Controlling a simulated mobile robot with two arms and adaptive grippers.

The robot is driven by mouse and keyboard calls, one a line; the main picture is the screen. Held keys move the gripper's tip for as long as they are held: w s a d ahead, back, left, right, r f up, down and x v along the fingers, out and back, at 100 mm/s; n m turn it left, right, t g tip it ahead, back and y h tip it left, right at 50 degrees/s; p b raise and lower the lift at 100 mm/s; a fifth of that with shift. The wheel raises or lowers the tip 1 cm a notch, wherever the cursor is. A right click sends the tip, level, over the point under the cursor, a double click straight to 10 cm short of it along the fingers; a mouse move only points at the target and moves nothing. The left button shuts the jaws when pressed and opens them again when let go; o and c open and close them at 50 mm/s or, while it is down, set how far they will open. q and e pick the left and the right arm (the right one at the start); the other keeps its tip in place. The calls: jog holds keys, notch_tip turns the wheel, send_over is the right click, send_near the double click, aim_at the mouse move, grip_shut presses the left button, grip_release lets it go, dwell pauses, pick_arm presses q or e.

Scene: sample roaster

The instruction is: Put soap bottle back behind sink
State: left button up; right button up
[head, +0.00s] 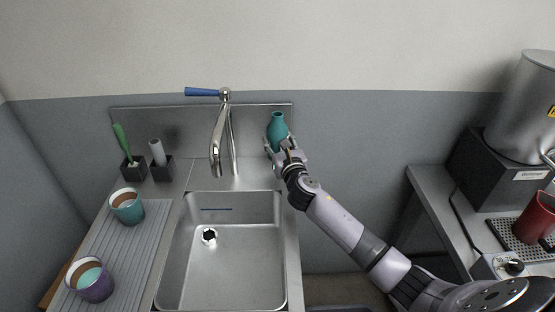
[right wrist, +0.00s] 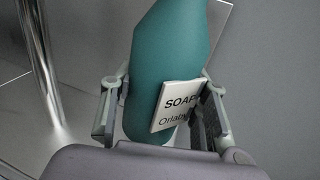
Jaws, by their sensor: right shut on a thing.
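The teal soap bottle (head: 277,130) is upright at the back right corner of the sink (head: 181,258), to the right of the faucet (head: 222,140). My right gripper (head: 284,147) is shut on it, one finger on each side. In the right wrist view the bottle (right wrist: 165,62) fills the middle, slightly tilted in the picture, with a white label reading "SOAP" facing the camera. The bottle's base is hidden behind the gripper, so I cannot tell whether it touches the ledge. My left gripper is not in view.
The steel backsplash (head: 180,125) stands close behind the bottle. Two dark holders with brushes (head: 132,166) are left of the faucet. Two cups (head: 127,207) stand on the ribbed drainboard. A counter with a boiler (head: 525,105) and red pitcher is at the right.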

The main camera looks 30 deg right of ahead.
jog(key=shift+f+b, duration=0.95)
jog(key=shift+f, duration=1.85)
jog(key=shift+f, duration=0.15)
jog(key=o, duration=1.3)
jog(key=shift+o, duration=0.2)
jog(key=s, duration=0.4)
jog(key=s+a, duration=0.1)
jog(key=s, duration=0.3)
jog(key=s+a, duration=0.1)
jog(key=s, duration=0.3)
jog(key=shift+a+r, duration=0.1)
jog(key=shift+r, duration=0.1)
